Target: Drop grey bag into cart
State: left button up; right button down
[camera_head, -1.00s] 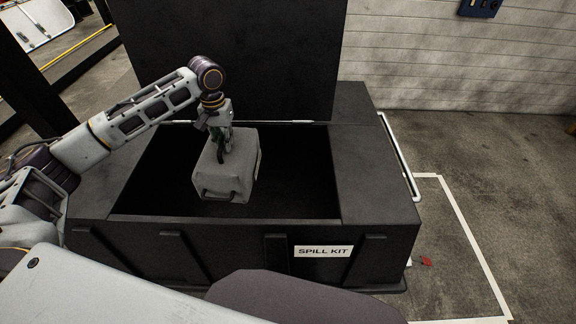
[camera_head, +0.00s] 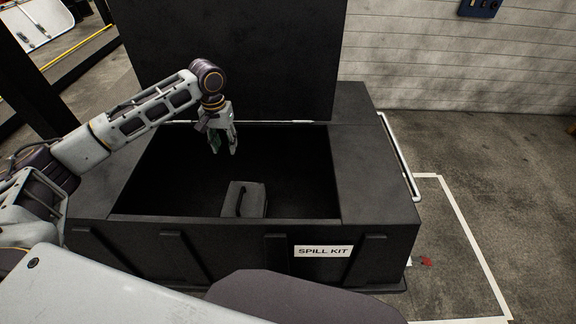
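The grey bag (camera_head: 253,200) lies inside a black open bin (camera_head: 374,170) labelled "SPILL KIT", near its front wall. Its dark handle shows on the bag's left part, and its lower part is hidden by the front wall. My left gripper (camera_head: 225,150) hangs over the bin opening, above and left of the bag, apart from it. Its fingers point down and hold nothing; they look parted. My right gripper is not in view. No cart other than this bin shows clearly.
The bin's raised black lid (camera_head: 235,55) stands behind the opening. A white rail (camera_head: 399,157) runs along the bin's right side. White floor lines (camera_head: 462,235) and a small red scrap (camera_head: 426,261) lie on the open floor at right.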

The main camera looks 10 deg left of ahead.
pick_arm(q)
notch_tip(320, 180, up, 12)
jog(key=shift+r, duration=0.2)
dwell(0.6)
dwell(0.9)
